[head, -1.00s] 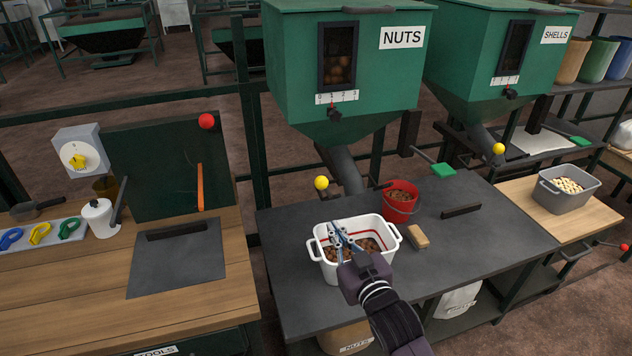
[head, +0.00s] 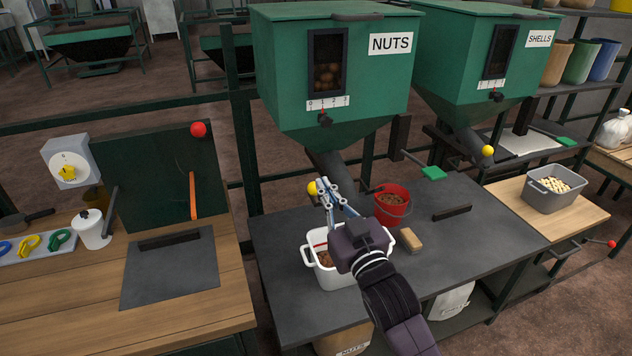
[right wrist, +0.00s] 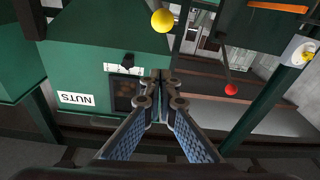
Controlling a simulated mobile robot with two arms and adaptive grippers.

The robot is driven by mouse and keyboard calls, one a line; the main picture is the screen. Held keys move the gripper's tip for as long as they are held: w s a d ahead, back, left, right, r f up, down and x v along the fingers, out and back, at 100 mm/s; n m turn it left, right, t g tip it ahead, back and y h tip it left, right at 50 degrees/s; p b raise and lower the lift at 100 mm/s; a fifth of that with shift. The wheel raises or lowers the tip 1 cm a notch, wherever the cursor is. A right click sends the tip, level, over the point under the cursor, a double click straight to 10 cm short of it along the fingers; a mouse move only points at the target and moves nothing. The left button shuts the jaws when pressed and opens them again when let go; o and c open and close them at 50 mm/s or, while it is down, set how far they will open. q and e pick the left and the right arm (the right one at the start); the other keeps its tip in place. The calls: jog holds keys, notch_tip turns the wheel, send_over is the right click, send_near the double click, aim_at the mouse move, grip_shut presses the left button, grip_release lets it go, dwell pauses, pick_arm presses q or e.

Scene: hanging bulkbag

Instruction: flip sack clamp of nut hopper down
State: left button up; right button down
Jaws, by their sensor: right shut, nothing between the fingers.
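The green nut hopper (head: 330,95), labelled NUTS, hangs above the dark bench with its grey chute (head: 333,163) pointing down. A yellow ball knob (head: 313,188) sits beside the chute's lower end; it also shows in the right wrist view (right wrist: 163,21). A green-ended lever (head: 433,173) sticks out right of the hopper. I cannot tell which of these is the sack clamp. My right gripper (head: 328,188) is shut and empty, above the white tub and close to the yellow knob in the picture. In the right wrist view its fingertips (right wrist: 161,78) meet. My left gripper is not in view.
The white tub (head: 309,258) with nuts stands under my right arm. A red bucket (head: 392,210), a tan block (head: 411,240) and a dark bar (head: 452,212) are on the bench (head: 470,255). The SHELLS hopper (head: 460,80) stands to the right.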

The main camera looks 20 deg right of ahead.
aim_at(315, 192)
jog(key=w, duration=0.2)
jog(key=w+p, duration=0.1)
jog(key=w, duration=0.1)
jog(key=w+r, duration=0.1)
jog(key=w, duration=0.2)
jog(key=shift+w+a+r+p, duration=0.1)
jog(key=shift+a+p, duration=0.2)
jog(key=shift+p, duration=0.05)
jog(key=f, duration=0.3)
jog(key=shift+s+d, duration=0.15)
jog(key=shift+s, duration=0.1)
jog(key=shift+s+d+f, duration=0.1)
jog(key=shift+s+f, duration=0.1)
jog(key=shift+f, duration=0.45)
jog(key=shift+f, duration=0.1)
